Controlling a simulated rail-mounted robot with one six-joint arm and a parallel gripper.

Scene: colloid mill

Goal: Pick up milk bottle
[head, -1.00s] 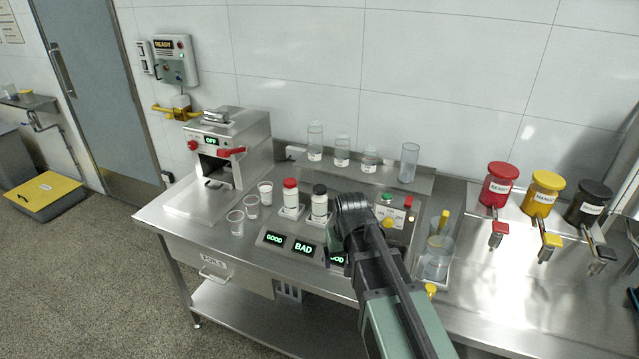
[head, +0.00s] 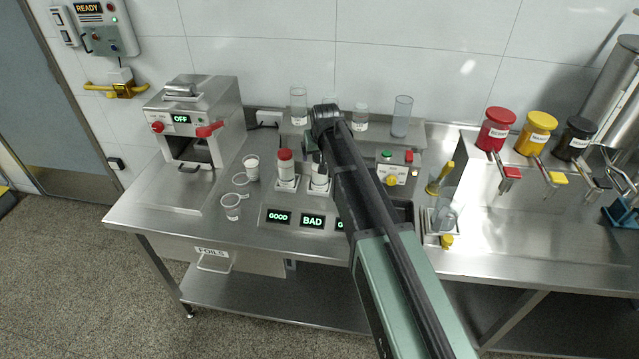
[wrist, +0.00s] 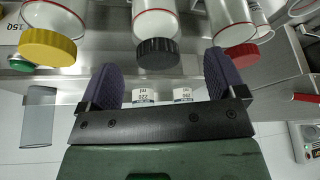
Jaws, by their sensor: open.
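I cannot tell which is the milk bottle. In the head view the red-capped bottle (head: 285,168) stands upright in its holder. The black-capped bottle (head: 320,178) stands to its right, its cap hidden by my arm; the yellow-capped one is hidden. My gripper (wrist: 161,66) is open and empty, its fingers spread to either side of the black cap in the wrist view, apparently short of it.
Clear cups (head: 231,206) stand left of the bottles. The GOOD/BAD display panel (head: 311,220) lies in front. Glass beakers (head: 298,105) line the shelf behind. A steel machine (head: 195,125) stands left; a button box (head: 393,172) and pitcher (head: 445,210) stand right.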

